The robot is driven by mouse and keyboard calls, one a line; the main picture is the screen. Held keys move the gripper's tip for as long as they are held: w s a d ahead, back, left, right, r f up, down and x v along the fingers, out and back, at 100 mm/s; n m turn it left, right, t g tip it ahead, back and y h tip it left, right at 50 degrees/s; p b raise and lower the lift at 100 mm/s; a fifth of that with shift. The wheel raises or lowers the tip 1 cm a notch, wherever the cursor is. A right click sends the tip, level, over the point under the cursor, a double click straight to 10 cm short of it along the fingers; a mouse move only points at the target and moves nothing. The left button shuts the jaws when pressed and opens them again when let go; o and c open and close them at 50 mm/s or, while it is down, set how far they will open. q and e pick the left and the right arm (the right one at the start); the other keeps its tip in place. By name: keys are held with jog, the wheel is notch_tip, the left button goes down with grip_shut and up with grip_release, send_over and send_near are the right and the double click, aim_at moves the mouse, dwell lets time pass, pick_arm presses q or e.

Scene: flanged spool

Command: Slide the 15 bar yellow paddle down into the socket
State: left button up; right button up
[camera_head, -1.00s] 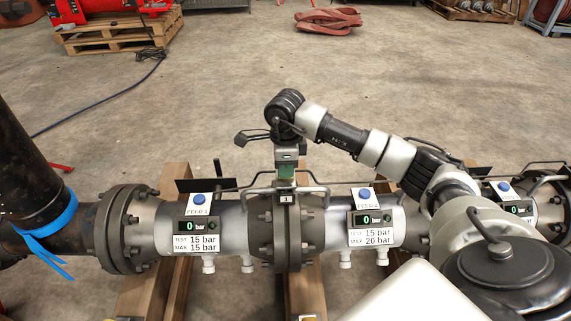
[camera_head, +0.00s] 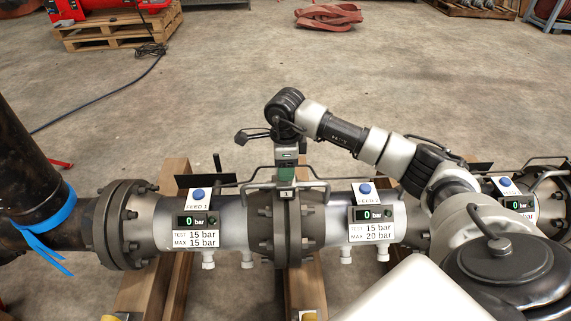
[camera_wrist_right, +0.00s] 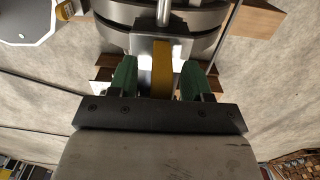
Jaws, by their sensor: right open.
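My right gripper (camera_head: 287,158) is above the top of the middle flange joint (camera_head: 287,235), pointing down. In the right wrist view, its two green-padded fingers (camera_wrist_right: 158,80) are open. The yellow paddle (camera_wrist_right: 162,68) stands between them as a narrow strip, with a visible gap on each side. A grey metal part at the flange top is just beyond the strip. I cannot tell how deep the paddle sits in the socket. In the head view the yellow is hidden behind the gripper, and a small tag reading 1 (camera_head: 287,194) sits below it. My left gripper is not in view.
Grey bent guide bars (camera_head: 255,185) flank the joint. Pressure display boxes stand at feed 1 (camera_head: 196,220) and feed 2 (camera_head: 372,214). The feed 1 plate reads test 15 bar. Timber supports (camera_head: 160,260) lie under the pipe.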

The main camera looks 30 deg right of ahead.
notch_tip(320, 180, up, 6)
jog(key=shift+p, duration=0.65)
notch_tip(320, 180, up, 5)
jog(key=shift+f+p, duration=0.1)
jog(key=shift+p, duration=0.25)
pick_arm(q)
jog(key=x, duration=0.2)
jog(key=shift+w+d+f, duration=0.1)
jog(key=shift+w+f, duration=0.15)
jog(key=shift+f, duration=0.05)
